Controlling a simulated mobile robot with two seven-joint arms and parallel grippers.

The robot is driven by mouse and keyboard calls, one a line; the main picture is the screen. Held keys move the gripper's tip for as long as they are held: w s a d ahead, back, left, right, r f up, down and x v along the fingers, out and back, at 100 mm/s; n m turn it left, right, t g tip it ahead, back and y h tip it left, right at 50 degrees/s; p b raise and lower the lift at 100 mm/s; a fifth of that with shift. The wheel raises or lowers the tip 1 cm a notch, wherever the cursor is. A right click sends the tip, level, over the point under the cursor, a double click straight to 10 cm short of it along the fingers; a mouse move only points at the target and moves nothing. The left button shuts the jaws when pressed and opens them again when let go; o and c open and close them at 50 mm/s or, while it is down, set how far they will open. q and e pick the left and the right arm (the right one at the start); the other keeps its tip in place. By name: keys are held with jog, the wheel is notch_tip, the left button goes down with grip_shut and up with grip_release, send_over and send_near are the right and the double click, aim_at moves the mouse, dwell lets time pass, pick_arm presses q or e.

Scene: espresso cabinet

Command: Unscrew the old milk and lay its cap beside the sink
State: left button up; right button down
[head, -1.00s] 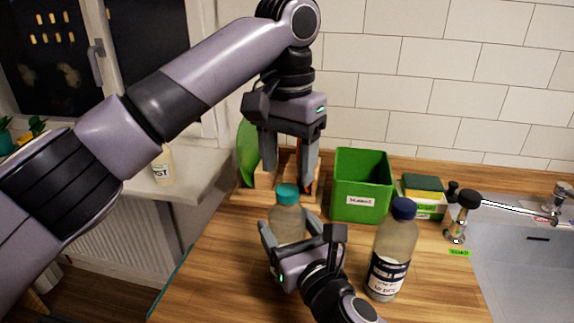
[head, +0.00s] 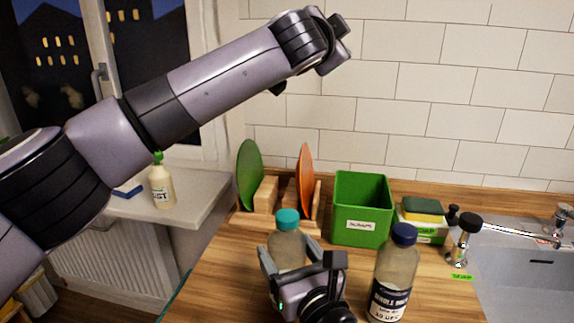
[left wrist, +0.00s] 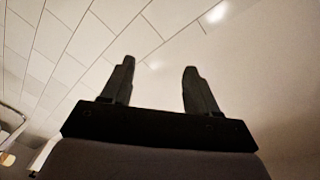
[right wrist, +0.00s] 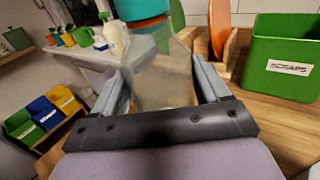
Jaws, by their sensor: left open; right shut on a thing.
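A bottle with a teal cap (head: 287,219) and a clear, milky body (head: 286,249) stands upright on the wooden counter. My right gripper (head: 295,262) is shut on its body; the right wrist view shows the bottle (right wrist: 160,75) between the fingers, with an orange band under the cap. Any label on it is hidden. A second bottle (head: 396,268) with a dark blue cap and a dark label, which seems to read whole milk, stands upright to the right. My left gripper (left wrist: 158,85) is open and empty, raised high before the tiles. The sink (head: 530,265) is at the right.
A green scraps box (head: 362,205) stands behind the bottles. A rack with a green board (head: 249,172) and an orange board (head: 306,175) is left of it. A sponge (head: 424,206) on a box and a tap (head: 466,235) stand near the sink. Bare counter lies left of the bottles.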

pick_arm(q)
jog(key=s+d+r+m+g+h, duration=0.3)
jog(key=s+d+r+m+h, duration=0.35)
jog(key=m+h, duration=0.55)
jog(key=s+d+f+m+g, duration=0.2)
jog(key=s+d+m+g, duration=0.4)
jog(key=m, duration=0.6)
jog(key=m+g+y, duration=0.8)
jog(key=m+y, duration=0.5)
jog(key=y, duration=0.5)
send_over(287, 214)
jog(key=f, duration=2)
jog(key=shift+d+f, duration=0.25)
jog(key=shift+f, duration=0.05)
jog(key=shift+a+f, duration=0.1)
jog(key=shift+a, duration=0.15)
jog(key=shift+a+f, duration=0.1)
jog(key=shift+f, duration=3.85)
